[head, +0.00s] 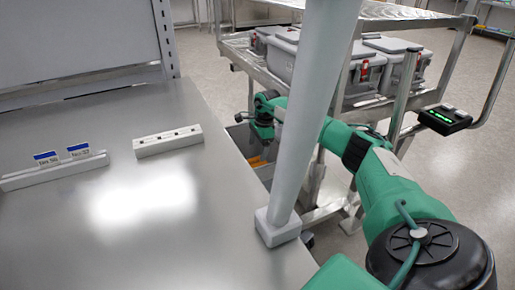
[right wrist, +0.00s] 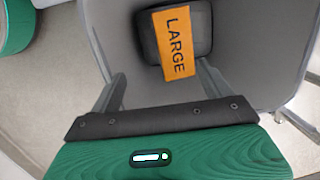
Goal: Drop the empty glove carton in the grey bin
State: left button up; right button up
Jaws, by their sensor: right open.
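The glove carton (right wrist: 199,30), a dark box with an orange "LARGE" label, lies inside the grey bin (right wrist: 262,60) in the right wrist view. It is near the far part of the bin floor. My right gripper (right wrist: 163,78) is open, its two fingers spread over the bin and apart from the carton. In the head view my right gripper (head: 250,117) is beyond the table's right edge, over the partly hidden bin. A bit of orange (head: 258,163) shows below it there. My left gripper is not in view.
A pale grey post (head: 300,125) stands at the right edge of the steel table (head: 215,225) and hides part of the bin. A metal cart (head: 365,105) with grey lidded cases (head: 388,62) is behind my right arm. A label holder (head: 55,172) and a white strip (head: 168,141) lie on the table.

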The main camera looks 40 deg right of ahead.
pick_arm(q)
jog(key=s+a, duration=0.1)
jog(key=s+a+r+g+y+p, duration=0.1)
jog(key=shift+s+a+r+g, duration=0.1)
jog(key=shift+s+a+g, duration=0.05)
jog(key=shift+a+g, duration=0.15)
pick_arm(e)
notch_tip(320, 180, up, 13)
jog(key=s+d, duration=0.1)
jog(key=shift+s+d, duration=0.2)
jog(key=shift+s, duration=0.15)
